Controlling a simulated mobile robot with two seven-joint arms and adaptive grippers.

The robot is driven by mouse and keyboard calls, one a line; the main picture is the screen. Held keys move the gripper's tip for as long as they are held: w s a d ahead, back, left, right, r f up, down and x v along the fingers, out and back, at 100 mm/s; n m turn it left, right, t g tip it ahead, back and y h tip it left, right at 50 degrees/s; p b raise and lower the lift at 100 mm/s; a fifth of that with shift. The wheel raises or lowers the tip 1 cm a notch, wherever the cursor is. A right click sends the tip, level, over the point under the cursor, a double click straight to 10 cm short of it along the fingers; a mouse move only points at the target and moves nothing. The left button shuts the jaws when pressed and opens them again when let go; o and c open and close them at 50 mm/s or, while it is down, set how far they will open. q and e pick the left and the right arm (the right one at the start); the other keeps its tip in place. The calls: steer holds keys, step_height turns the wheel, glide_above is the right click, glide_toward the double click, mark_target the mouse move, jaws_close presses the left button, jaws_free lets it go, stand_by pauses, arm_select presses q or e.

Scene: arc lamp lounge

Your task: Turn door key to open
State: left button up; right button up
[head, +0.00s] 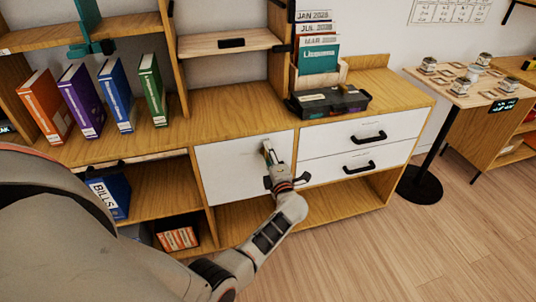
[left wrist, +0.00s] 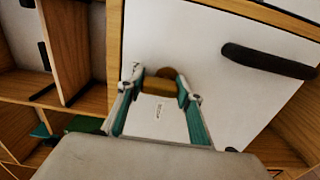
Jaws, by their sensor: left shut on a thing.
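The white cabinet door (head: 228,172) is a flat panel that looks closed in its wooden frame. My left gripper (head: 268,152) is at the door's upper right part in the head view. In the left wrist view my left gripper (left wrist: 165,90) is shut on a small brass-brown key (left wrist: 166,74), right in front of the white panel (left wrist: 200,40). The key's shaft and the lock are hidden behind the fingers. A small label shows on the panel between the fingers. My right gripper is in neither view.
Two white drawers (head: 400,128) with black handles are right of the door. A dark case (head: 328,101) sits on the wooden top above. Several binders (head: 152,90) stand at the left. Open floor (head: 440,250) lies to the right.

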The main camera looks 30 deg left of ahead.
arm_select(q)
steer(key=o, duration=1.1)
